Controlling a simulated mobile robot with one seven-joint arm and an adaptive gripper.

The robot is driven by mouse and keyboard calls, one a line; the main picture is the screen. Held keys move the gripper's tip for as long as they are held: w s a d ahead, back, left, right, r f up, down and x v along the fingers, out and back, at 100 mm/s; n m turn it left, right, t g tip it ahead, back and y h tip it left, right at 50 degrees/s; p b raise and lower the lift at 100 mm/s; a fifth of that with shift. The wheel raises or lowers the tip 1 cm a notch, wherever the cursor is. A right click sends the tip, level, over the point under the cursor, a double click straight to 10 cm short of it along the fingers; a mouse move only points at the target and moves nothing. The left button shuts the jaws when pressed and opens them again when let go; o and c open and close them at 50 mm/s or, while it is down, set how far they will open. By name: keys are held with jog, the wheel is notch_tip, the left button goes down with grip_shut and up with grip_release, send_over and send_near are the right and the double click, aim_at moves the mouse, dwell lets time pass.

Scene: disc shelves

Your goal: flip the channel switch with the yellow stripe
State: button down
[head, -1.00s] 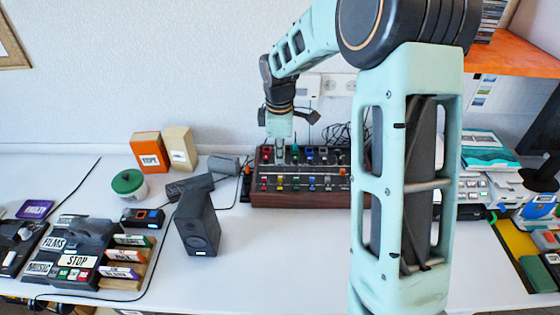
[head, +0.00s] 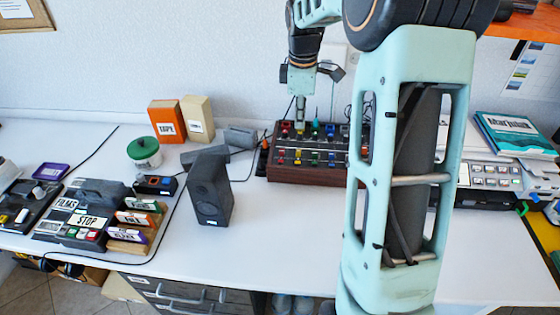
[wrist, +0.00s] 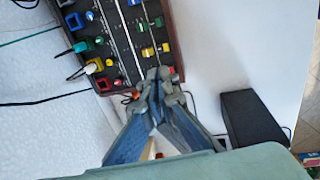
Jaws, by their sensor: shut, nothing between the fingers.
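The mixer console (head: 310,175) is a dark box with wooden sides and rows of coloured controls, against the back wall. I cannot make out which one is the switch with the yellow stripe. My gripper (head: 300,131) points down over the left part of the console, in front of its far row. In the wrist view my gripper's fingertips (wrist: 158,76) are together and empty; contact with the panel cannot be told.
A black speaker (head: 209,190) stands left of the console. Orange and cream boxes (head: 166,121), a green-lidded jar (head: 143,152) and a labelled tape deck (head: 85,215) are further left. A printer-like machine (head: 490,178) stands right. The white table front (head: 270,225) is clear.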

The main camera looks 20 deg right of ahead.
aim_at(298, 159)
jog(key=shift+r, duration=0.1)
jog(key=shift+d, duration=0.1)
dwell(0.3)
jog(key=f, duration=0.4)
jog(key=w+f+b, duration=0.1)
jog(key=f, duration=0.4)
jog(key=w+f, duration=0.1)
jog(key=f, duration=0.4)
jog(key=shift+d, duration=0.35)
jog(key=shift+s, duration=0.1)
